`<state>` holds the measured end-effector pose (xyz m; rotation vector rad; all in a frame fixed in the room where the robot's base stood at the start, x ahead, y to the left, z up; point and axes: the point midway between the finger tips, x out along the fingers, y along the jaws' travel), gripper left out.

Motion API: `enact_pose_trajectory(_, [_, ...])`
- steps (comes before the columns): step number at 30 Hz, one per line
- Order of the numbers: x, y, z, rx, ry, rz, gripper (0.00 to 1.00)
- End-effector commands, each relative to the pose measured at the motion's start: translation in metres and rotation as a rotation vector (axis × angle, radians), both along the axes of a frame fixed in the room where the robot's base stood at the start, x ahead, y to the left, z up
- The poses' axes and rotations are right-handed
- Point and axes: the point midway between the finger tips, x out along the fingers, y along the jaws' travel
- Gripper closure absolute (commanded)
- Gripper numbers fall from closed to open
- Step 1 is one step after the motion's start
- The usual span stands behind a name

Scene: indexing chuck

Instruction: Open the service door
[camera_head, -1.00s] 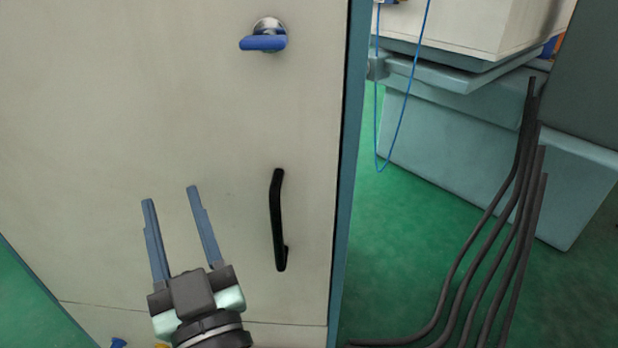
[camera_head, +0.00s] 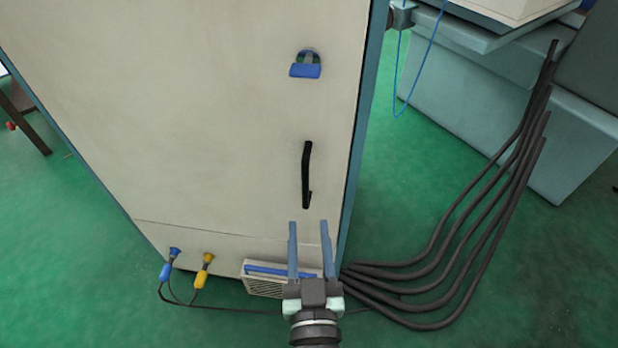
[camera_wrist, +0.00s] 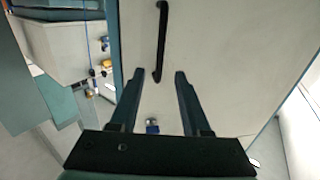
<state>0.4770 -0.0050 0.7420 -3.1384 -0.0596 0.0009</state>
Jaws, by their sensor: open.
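The service door (camera_head: 200,120) is a large cream panel on a cabinet with teal edges, and it looks closed. A black bar handle (camera_head: 307,175) stands upright near its right edge. A blue latch (camera_head: 305,65) on a round metal base sits above the handle. My gripper (camera_head: 309,226) is open and empty, below the handle in the head view. In the wrist view the handle (camera_wrist: 160,40) shows beyond the open fingers (camera_wrist: 154,75), apart from them, and the blue latch (camera_wrist: 152,127) appears small between the fingers.
Blue (camera_head: 168,265) and yellow (camera_head: 204,268) plugs with cables are at the cabinet's lower front. Several black hoses (camera_head: 430,270) lie on the floor at right, before a teal machine base (camera_head: 500,110). Green floor is free at left.

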Motion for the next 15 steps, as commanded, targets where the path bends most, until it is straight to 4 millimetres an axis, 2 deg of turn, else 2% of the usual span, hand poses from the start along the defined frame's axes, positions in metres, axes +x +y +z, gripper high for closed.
enact_pose_trajectory(15, [0.086,0.003,0.003,-0.002,-0.003,0.0,0.53])
